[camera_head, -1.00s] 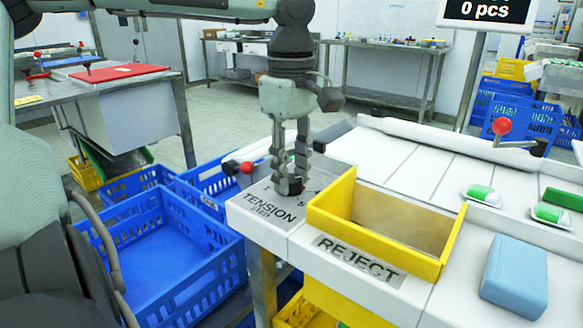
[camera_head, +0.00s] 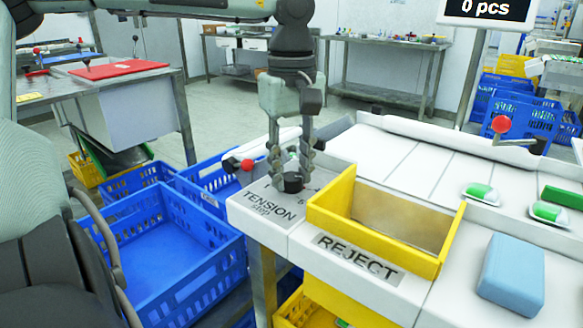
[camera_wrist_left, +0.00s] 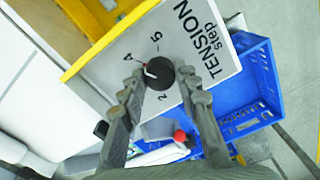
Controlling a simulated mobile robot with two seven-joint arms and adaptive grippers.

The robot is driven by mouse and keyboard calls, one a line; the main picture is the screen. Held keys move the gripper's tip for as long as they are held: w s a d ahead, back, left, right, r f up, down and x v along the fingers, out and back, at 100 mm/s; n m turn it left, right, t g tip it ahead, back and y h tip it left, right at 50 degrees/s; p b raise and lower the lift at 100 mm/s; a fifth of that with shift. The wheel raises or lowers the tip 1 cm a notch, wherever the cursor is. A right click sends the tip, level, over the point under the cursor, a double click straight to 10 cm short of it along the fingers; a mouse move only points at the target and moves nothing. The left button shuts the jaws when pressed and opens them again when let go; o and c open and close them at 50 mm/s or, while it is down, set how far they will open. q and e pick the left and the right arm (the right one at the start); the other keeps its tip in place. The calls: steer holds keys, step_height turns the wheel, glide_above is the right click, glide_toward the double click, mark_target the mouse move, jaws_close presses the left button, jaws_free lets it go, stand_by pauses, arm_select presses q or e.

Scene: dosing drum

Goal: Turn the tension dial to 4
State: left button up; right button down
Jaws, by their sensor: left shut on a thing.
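The black tension dial (camera_head: 292,183) stands on the light panel marked TENSION step (camera_head: 270,205). In the left wrist view the dial (camera_wrist_left: 160,74) has a pale pointer mark on its left side, toward the figure 4. Figures 5 and 2 also show; other figures are hidden or unclear. My left gripper (camera_head: 291,178) points down from above, its fingers on either side of the dial and shut on it. It also shows in the left wrist view (camera_wrist_left: 158,88). My right gripper is in neither view.
A yellow REJECT bin (camera_head: 436,262) stands close to the right of the dial. A red-knobbed lever (camera_head: 247,165) is just behind left. Blue crates (camera_head: 180,290) stand below at the left. A blue block (camera_head: 512,275) lies at the right.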

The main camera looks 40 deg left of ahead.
mark_target(291, 176)
arm_select(q)
steer(key=o, duration=1.2)
steer(key=shift+c, duration=0.2)
step_height(291, 176, up, 12)
